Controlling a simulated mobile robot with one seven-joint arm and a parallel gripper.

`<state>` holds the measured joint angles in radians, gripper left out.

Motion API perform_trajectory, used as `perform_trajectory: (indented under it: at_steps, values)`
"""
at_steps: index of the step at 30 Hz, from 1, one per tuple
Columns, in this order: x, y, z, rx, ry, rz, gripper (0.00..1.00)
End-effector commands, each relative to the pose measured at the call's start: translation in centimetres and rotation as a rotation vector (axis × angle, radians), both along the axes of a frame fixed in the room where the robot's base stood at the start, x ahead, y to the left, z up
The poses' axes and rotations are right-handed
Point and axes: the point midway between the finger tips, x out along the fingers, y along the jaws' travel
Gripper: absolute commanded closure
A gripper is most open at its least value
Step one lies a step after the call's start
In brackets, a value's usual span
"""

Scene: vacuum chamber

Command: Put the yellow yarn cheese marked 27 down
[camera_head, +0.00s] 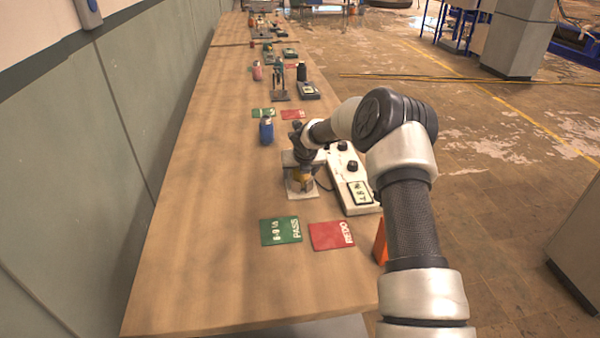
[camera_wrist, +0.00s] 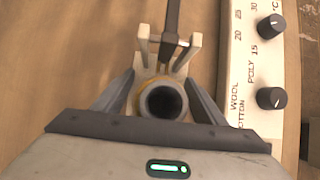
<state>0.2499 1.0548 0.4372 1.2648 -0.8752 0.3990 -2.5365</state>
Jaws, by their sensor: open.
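The yellow yarn cheese (camera_head: 301,181) stands on a small pale plate (camera_head: 304,194) beside the white meter, below my gripper (camera_head: 299,160). In the wrist view the cheese (camera_wrist: 144,104) is seen end-on. Its grey tube with a dark hole hides most of the yellow yarn. My gripper (camera_wrist: 160,82) is open, with one finger on each side of the cheese. Its mark 27 is not visible.
The white meter (camera_head: 347,176) has knobs and a display. A green PASS card (camera_head: 281,231) and a red REDO card (camera_head: 331,236) lie nearer. A blue bottle (camera_head: 266,131) stands farther back. The table's left side is clear.

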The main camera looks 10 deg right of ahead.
Motion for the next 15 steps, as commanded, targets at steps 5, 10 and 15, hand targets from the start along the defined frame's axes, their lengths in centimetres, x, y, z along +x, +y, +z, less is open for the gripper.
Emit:
perform_trajectory:
  at_steps: [5, 10, 15]
  values:
    - [-1.0, -0.1, 2.0, -0.002, -0.002, 0.001, 0.35]
    - [-3.0, -0.1, 5.1, -0.002, -0.003, 0.0, 0.35]
    - [-4.9, -0.1, 8.0, -0.001, -0.002, -0.001, 0.35]
